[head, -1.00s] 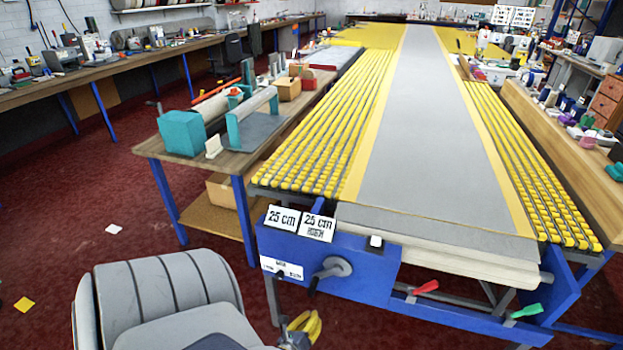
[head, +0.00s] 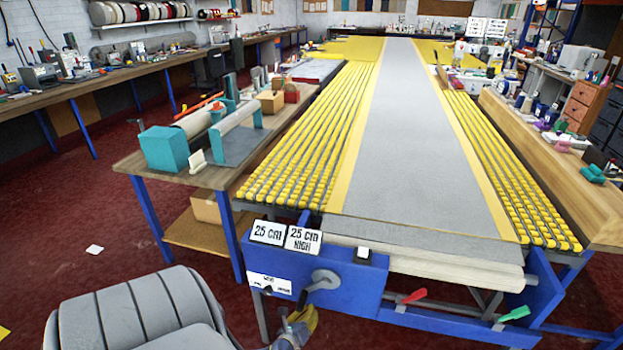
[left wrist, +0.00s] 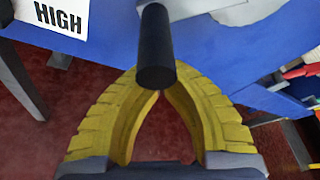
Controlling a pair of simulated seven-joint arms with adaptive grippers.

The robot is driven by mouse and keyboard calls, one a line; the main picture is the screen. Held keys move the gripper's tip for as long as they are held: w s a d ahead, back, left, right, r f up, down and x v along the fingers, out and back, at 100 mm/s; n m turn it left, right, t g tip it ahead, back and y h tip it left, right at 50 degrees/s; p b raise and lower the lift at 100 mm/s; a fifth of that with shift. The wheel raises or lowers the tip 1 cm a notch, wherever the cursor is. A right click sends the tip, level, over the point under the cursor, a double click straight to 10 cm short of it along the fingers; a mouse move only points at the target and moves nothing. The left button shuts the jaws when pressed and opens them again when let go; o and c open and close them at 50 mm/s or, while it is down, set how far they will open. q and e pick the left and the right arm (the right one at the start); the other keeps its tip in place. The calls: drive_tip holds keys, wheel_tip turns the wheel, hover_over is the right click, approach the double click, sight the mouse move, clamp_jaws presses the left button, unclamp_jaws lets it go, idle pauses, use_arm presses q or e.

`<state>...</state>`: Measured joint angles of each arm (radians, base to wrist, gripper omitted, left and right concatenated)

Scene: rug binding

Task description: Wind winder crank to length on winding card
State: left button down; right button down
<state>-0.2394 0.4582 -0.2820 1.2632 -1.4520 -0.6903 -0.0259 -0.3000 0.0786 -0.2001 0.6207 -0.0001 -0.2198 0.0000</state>
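The winder crank (head: 326,279) sits on the front of the blue winder box (head: 345,299) at the near end of the long table. Its dark handle also shows in the left wrist view (left wrist: 155,50), pointing toward the camera. My left gripper (head: 303,314) is at this handle. In the left wrist view its yellow fingers (left wrist: 157,88) converge on either side of the handle and look shut on it. The handle hides the fingertips. Two white cards read "25 cm" (head: 268,232) and "25 cm HIGH" (head: 304,239) on the box top. My right gripper is not in view.
A side table (head: 140,166) with rollers and a teal block (head: 163,149) is at the left. A grey strip (head: 410,150) runs along the long table between yellow-and-grey rows.

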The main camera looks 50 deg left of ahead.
sight(303, 305)
use_arm(q)
drive_tip(key=shift+s+a+r, duration=0.2)
drive_tip(key=shift+a+r, duration=0.1)
drive_tip(key=shift+r, duration=0.25)
drive_tip(key=shift+s+a+r, duration=0.35)
drive_tip(key=shift+a+r, duration=0.35)
drive_tip(key=shift+r, duration=0.05)
